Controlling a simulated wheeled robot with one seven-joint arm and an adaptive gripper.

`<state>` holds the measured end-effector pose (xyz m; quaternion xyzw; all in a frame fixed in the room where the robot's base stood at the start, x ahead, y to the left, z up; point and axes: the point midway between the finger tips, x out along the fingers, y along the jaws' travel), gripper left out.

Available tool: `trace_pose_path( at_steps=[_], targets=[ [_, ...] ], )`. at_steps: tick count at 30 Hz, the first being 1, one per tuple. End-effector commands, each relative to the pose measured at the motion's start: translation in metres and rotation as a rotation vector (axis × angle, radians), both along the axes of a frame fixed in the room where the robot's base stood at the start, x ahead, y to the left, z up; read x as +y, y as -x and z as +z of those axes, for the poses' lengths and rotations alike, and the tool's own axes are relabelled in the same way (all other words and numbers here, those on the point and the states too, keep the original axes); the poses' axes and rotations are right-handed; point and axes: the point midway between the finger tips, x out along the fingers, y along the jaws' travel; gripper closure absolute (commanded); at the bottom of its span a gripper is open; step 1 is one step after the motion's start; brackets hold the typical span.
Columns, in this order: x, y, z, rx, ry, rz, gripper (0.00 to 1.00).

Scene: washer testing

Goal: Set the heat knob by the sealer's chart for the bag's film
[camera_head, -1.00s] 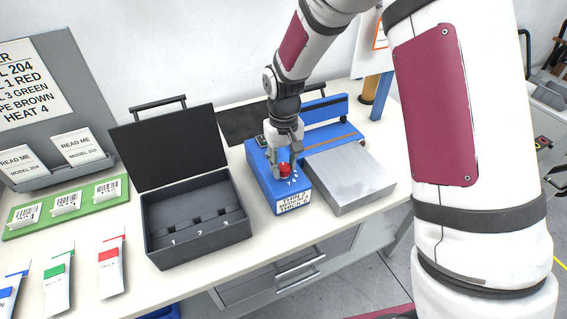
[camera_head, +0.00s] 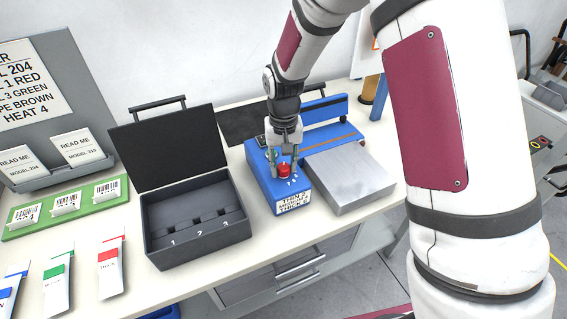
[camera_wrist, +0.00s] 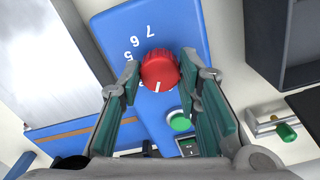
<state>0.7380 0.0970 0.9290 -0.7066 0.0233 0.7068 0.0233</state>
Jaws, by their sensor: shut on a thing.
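The sealer (camera_head: 263,180) is a blue box with a metal plate on its right. The red heat knob (camera_head: 284,169) is on its top, with white numbers partly around it. In the wrist view the knob (camera_wrist: 160,70) has a white mark pointing toward the bottom of the picture; 5, 6 and 7 show above left, and lower numbers are partly hidden. My gripper (camera_head: 284,160) points down, its two fingers shut on the knob's sides. The chart label (camera_head: 292,202) on the sealer's front shows THIN 2 and what looks like THICK 6; its middle line is unclear.
Bags with a blue (camera_head: 8,295), a green (camera_head: 56,280) and a red band (camera_head: 110,265) stand at the front left; their print is small. An open black case (camera_head: 196,225) with numbered slots stands left of the sealer. A green button (camera_wrist: 180,122) sits beside the knob.

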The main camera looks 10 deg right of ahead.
Motion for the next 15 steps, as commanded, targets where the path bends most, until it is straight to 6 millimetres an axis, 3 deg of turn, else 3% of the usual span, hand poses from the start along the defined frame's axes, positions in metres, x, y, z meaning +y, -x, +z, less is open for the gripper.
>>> trace_pose_path(
  at_steps=[1, 2, 4, 15],
  targets=[
    [0.0001, -0.0003, 0.0003, -0.001, 0.0, 0.0, 0.97],
    [0.0001, -0.0003, 0.0003, -0.001, 0.0, 0.0, 0.62],
    [0.0001, -0.0003, 0.0003, -0.001, 0.0, 0.001, 0.49],
    [0.0001, -0.0006, 0.0042, -0.002, 0.0, 0.001, 0.49]
  ],
)
